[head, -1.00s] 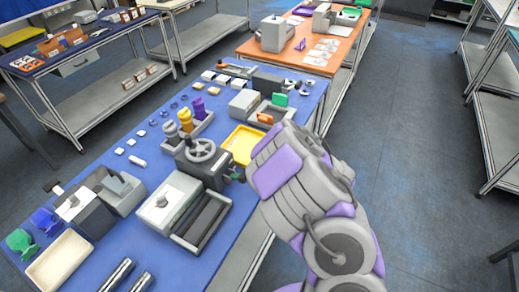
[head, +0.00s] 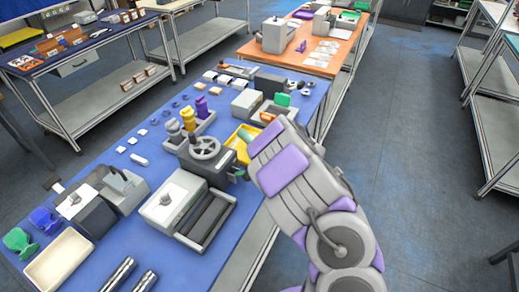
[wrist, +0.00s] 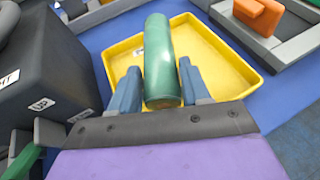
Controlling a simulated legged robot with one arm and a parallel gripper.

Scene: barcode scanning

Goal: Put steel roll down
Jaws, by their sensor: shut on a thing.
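A green cylindrical roll (wrist: 160,62) lies between the two blue-grey fingers of my gripper (wrist: 158,72), which is shut on it. The roll is over the inside of a shallow yellow tray (wrist: 118,62); I cannot tell if it touches the bottom. In the head view the tray (head: 233,139) is partly hidden by my arm. Two shiny metal rolls (head: 118,274) lie at the near edge of the blue table.
A dark box with white labels (wrist: 45,75) stands left of the tray. A grey holder with an orange block (wrist: 258,14) is to the right. A machine with a handwheel (head: 206,148) and a grey roller unit (head: 208,218) stand nearby on the blue table (head: 150,185).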

